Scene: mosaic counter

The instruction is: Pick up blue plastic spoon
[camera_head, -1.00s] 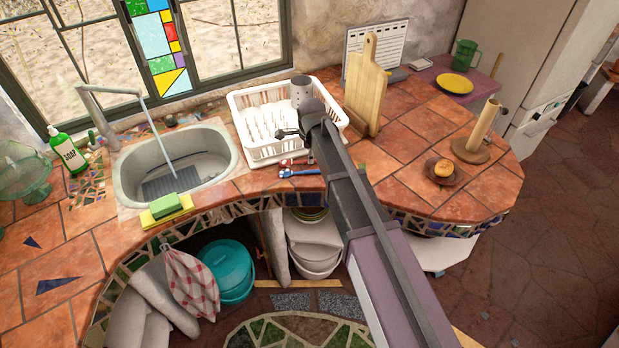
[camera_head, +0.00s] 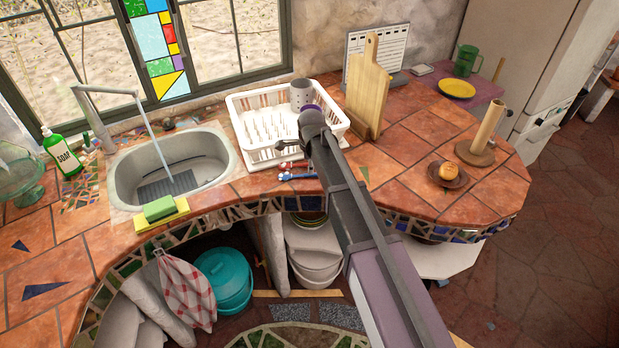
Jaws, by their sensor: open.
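A small blue utensil, which looks like the blue plastic spoon (camera_head: 298,177), lies on the tiled counter in front of the white dish rack. A similar red utensil (camera_head: 294,166) lies just behind it. My gripper (camera_head: 284,147) is above the counter near the rack's front edge, a little above and behind the two utensils in the picture. Its small dark fingers point left and appear open and empty. My arm hides the counter to the right of the spoon.
The white dish rack (camera_head: 262,151) with a grey holder (camera_head: 301,95) stands close behind the gripper. A wooden cutting board (camera_head: 367,88) stands to the right. The sink (camera_head: 125,180) and a green sponge (camera_head: 159,208) are to the left. Right-hand counter has open room around a bun (camera_head: 449,171).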

